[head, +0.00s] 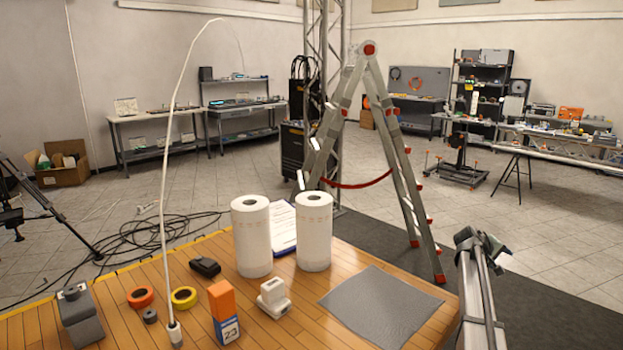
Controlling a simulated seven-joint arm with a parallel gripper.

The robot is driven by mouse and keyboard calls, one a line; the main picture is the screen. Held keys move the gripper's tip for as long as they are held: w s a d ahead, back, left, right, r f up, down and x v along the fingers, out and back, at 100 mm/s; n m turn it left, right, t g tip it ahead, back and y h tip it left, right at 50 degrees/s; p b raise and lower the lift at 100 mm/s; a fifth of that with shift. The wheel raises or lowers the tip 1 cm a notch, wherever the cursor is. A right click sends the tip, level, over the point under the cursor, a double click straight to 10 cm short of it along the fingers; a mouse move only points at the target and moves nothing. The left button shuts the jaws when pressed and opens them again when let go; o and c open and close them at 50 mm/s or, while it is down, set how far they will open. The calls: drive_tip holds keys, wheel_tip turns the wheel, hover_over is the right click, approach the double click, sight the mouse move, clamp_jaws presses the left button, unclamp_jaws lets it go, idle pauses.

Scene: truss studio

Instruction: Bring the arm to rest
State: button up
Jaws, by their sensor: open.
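I cannot make out my gripper or arm in the head view. The wooden table (270,325) fills the lower part of the picture. On it stand two white paper rolls (252,240), with a printed sheet (282,228) between and behind them. An orange and blue box (224,310) stands near the front, with a small white device (272,298) to its right. A grey mat (381,305) lies flat at the right.
Orange tape (140,297), yellow tape (184,297), a black device (205,266) and a grey device (80,318) sit at the left. A thin white rod (164,220) rises tall and bends over. A stepladder (400,165) stands behind the table; a metal stand (480,290) is at right.

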drive_tip(key=s+d+f+m+g+y, duration=0.15)
drive_tip(key=s+d+f, duration=0.25)
drive_tip(key=s+f, duration=0.7)
drive_tip(key=s+d+f+g+y, duration=0.35)
drive_tip(key=s+f, duration=0.35)
drive_tip(key=f, duration=0.8)
drive_tip(key=s+a+f+m+g+y, duration=0.1)
drive_tip(key=s+a+f+y, duration=0.1)
drive_tip(key=s+f, duration=0.7)
drive_tip(key=s+a+f+m+g+y, duration=0.1)
drive_tip(key=s+a+f+y, duration=0.1)
drive_tip(key=s+f, duration=0.75)
drive_tip(key=s+a+f+g+y, duration=0.1)
drive_tip(key=s+a+f, duration=0.35)
drive_tip(key=a, duration=1.15)
drive_tip(key=s+a+f+y, duration=0.2)
drive_tip(key=s+a+f, duration=0.25)
drive_tip(key=a, duration=1.05)
drive_tip(key=s+a+r+n+g, duration=0.1)
drive_tip(key=s+a+r+g, duration=0.1)
drive_tip(key=s+a, duration=1.1)
drive_tip(key=a, duration=0.3)
drive_tip(key=shift+s+a+r+g+h, duration=0.3)
drive_tip(key=shift+s+a+h, duration=0.05)
drive_tip(key=shift+s+h, duration=0.05)
